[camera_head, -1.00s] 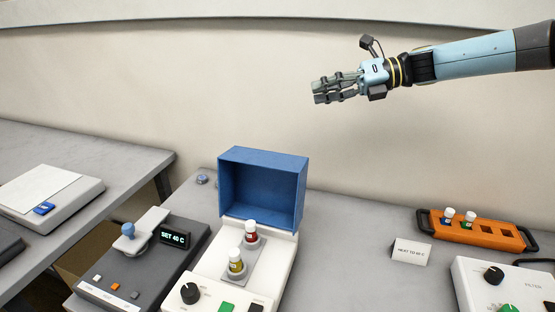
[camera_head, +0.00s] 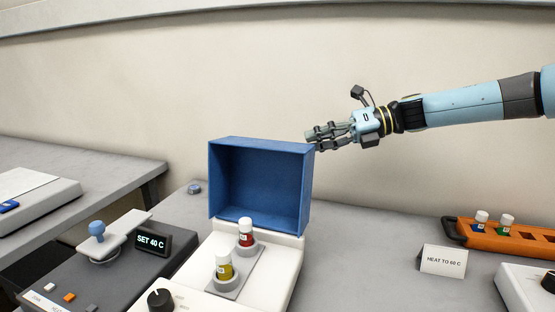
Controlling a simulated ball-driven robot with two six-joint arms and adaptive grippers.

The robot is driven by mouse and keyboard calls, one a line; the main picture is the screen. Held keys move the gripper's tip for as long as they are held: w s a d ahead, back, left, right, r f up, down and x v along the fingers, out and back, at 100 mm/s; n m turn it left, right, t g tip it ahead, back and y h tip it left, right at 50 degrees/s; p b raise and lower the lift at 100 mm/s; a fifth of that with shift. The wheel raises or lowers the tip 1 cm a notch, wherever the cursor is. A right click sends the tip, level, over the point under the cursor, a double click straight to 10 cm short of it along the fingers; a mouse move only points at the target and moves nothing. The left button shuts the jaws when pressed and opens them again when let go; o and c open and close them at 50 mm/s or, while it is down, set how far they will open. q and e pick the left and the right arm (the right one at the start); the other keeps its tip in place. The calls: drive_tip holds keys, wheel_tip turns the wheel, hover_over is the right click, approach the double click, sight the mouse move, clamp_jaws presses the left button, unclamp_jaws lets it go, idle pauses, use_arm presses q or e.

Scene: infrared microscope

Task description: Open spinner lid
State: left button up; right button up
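The spinner is a white machine (camera_head: 275,255) with a blue box-shaped lid (camera_head: 262,182). The lid stands up at the back of the machine, raised, its hollow side facing me. In front of the lid, a red vial (camera_head: 246,236) and a yellow vial (camera_head: 224,268), both white-capped, stand upright in the machine. My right gripper (camera_head: 312,142) is at the lid's upper right edge; whether it touches cannot be told. Its fingers are seen close together from the side, with nothing visible between them. My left gripper is out of view.
A dark grey device (camera_head: 75,265) with a "SET 40 C" display stands to the left. An orange rack (camera_head: 515,238) with blue-labelled and green-labelled vials and a "HEAT TO 60 C" card (camera_head: 443,260) are to the right. The table between is bare.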

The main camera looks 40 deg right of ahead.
drive_tip(key=b+x, duration=0.6)
drive_tip(key=x, duration=0.2)
drive_tip(key=shift+f, duration=0.15)
drive_tip(key=shift+w+a+b, duration=0.3)
drive_tip(key=shift+w+a, duration=0.05)
drive_tip(key=shift+w, duration=0.05)
clamp_jaws()
